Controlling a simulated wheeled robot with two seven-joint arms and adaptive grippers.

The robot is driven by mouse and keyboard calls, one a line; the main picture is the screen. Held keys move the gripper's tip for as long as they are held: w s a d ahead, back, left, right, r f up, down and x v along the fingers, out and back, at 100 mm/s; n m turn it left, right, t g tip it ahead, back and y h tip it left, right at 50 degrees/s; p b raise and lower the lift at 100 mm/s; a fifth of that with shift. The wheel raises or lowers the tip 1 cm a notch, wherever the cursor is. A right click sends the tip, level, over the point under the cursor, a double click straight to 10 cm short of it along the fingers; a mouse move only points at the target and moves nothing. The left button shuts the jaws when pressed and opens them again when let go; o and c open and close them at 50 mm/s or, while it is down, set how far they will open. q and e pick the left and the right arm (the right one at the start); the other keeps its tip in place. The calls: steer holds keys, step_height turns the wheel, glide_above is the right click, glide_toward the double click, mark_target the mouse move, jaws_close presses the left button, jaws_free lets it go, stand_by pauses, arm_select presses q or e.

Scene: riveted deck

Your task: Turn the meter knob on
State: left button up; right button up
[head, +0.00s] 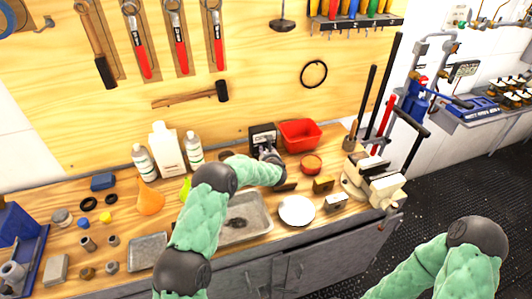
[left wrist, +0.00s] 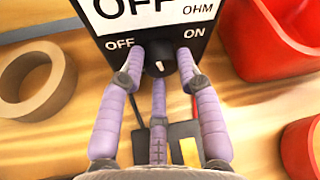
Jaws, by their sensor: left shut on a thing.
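The meter (head: 262,131) is a dark box standing on the workbench at the foot of the wooden back panel. In the left wrist view the meter's face (left wrist: 185,14) fills the top, with a large "OFF", "OHM", and the labels "OFF" and "ON" either side of the knob. The black knob (left wrist: 158,54) has a white mark that shows near its lower edge. My left gripper (head: 268,155) is in front of the meter. In the left wrist view its lilac fingers (left wrist: 160,70) are closed around the knob. My right gripper is out of view.
A red bin (head: 300,135) stands right beside the meter, with a round red container (head: 311,164) in front. A tan ring (left wrist: 34,82) lies left of the meter. White bottles (head: 166,150) stand further left. A metal tray (head: 245,218) and white plate (head: 297,210) lie nearer.

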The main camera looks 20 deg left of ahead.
arm_select(q)
steer(key=m+y, duration=0.1)
steer(key=m+g, duration=0.1)
steer(key=m, duration=0.1)
steer(key=m+g+y+p, duration=0.1)
steer(key=shift+w+d+r+y, duration=0.25)
steer(key=shift+d+y, duration=0.05)
steer(key=shift+d, duration=0.05)
steer(key=m+y, duration=0.1)
steer(key=m, duration=0.1)
steer(key=m+g+y, duration=0.1)
steer(key=shift+w+d+f+m+b, duration=0.1)
steer(key=shift+d+m+b, duration=0.05)
steer(key=shift+m+b, duration=0.25)
stand_by(0.4)
steer(key=o, duration=1.1)
steer(key=shift+f, duration=0.1)
step_height(320, 180, up, 10)
